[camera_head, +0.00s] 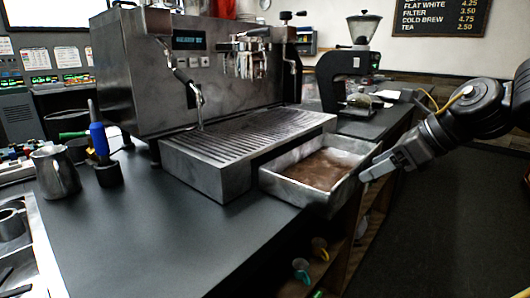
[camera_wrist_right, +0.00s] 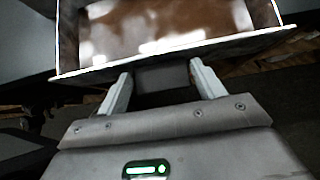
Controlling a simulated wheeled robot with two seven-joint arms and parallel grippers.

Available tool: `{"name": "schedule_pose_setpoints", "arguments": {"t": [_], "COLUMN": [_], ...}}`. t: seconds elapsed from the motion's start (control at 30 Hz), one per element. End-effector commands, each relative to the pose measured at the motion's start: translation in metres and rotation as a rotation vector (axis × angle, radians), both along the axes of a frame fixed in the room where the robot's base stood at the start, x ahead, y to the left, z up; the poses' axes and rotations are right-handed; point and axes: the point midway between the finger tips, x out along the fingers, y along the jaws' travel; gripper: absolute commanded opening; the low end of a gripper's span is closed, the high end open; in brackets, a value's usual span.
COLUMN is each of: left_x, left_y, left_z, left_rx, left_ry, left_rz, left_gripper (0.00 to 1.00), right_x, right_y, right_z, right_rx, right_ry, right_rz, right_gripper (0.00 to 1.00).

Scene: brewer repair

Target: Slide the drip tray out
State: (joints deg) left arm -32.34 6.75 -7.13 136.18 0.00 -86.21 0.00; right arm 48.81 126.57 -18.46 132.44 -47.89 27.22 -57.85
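The drip tray (camera_head: 283,188) is a grey metal box with brown liquid in it. In the head view it sticks well out of the front of the espresso machine (camera_head: 178,75), past the counter edge, below the slatted grate (camera_head: 250,135). My right gripper (camera_head: 372,170) is at the tray's front right side. In the right wrist view the tray's rim (camera_wrist_right: 175,47) crosses the top, and the gripper's fingers (camera_wrist_right: 162,88) stand on either side of a dark grey handle (camera_wrist_right: 163,77) and appear to touch it. My left gripper is not in view.
A steel pitcher (camera_head: 56,172) and a blue-handled tool (camera_head: 99,142) stand on the counter (camera_head: 170,235) at left. A grinder (camera_head: 350,70) stands behind at right. Cups (camera_head: 301,270) sit on a shelf below the counter. The floor at right is clear.

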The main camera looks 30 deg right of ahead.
Motion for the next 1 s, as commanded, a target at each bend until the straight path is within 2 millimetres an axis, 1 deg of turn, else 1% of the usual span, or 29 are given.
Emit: {"name": "schedule_pose_setpoints", "arguments": {"t": [0.03, 0.13, 0.37, 0.47, 0.57, 0.8, 1.0], "left_x": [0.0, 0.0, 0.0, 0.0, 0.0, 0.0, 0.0], "left_y": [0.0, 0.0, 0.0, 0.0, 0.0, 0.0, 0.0], "left_z": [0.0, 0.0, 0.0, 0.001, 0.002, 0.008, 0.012], "left_rx": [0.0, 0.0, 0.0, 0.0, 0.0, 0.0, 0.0], "left_ry": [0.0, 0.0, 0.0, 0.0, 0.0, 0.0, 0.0], "left_rz": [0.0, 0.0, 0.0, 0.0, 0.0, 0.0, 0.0], "left_gripper": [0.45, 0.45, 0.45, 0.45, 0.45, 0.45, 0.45], "right_x": [0.0, 0.0, 0.0, -0.002, -0.009, -0.041, -0.063], "right_y": [0.0, 0.0, 0.0, -0.001, -0.004, -0.013, -0.019], "right_z": [0.0, 0.0, -0.001, 0.002, 0.011, 0.045, 0.067], "right_rx": [0.0, 0.0, 0.001, 0.0, -0.002, -0.001, 0.0], "right_ry": [0.0, 0.0, 0.002, 0.001, -0.002, -0.003, -0.001], "right_rz": [0.0, 0.0, 0.0, -0.001, -0.004, -0.006, -0.003], "right_gripper": [0.75, 0.88, 0.89, 0.89, 0.89, 0.89, 0.89]}}
